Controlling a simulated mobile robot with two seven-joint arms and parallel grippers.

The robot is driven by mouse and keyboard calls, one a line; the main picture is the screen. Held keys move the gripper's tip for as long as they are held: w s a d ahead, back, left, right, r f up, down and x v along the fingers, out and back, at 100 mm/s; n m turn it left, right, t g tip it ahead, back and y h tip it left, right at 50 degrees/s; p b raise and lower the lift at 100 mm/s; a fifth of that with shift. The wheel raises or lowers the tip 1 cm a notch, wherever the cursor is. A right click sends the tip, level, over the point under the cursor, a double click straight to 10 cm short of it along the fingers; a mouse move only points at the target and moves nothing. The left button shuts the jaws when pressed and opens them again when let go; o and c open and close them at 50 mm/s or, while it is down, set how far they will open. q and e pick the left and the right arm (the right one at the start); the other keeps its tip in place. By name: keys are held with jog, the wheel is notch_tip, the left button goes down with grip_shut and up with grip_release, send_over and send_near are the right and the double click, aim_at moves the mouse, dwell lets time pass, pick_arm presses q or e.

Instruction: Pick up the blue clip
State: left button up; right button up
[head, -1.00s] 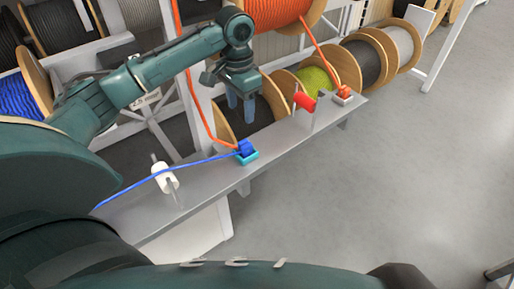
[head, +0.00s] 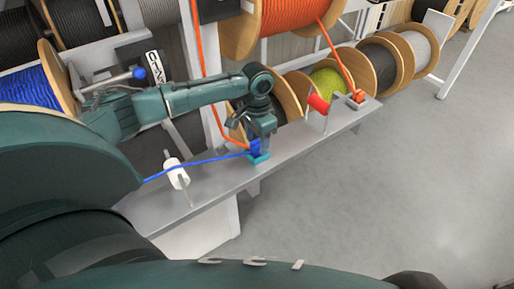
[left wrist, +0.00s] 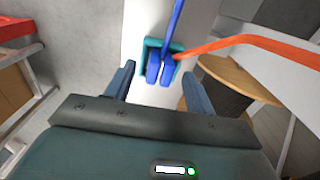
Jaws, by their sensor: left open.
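The blue clip (head: 256,147) sits in a small teal holder (head: 260,159) on the narrow grey shelf, with a blue cable (head: 205,161) running from it to the left. In the left wrist view the clip (left wrist: 160,70) shows as two rounded blue lobes inside the teal frame (left wrist: 147,46). My left gripper (left wrist: 156,82) is open, its fingers on either side of the clip and nearer the camera. In the head view the left gripper (head: 262,137) is just above the clip and partly hides it. I cannot tell whether the fingers touch it. My right gripper is not in view.
An orange cable (left wrist: 255,42) passes close beside the clip. A white roller (head: 176,173) stands left on the shelf (head: 215,190), a red roller (head: 318,104) to the right. Cable reels (head: 385,65) line the back. Floor at right is clear.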

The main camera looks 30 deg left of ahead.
aim_at(257, 143)
pick_arm(q)
jog(key=shift+f, duration=0.35)
jog(key=shift+c, duration=0.4)
jog(key=c, duration=1)
notch_tip(257, 143, up, 10)
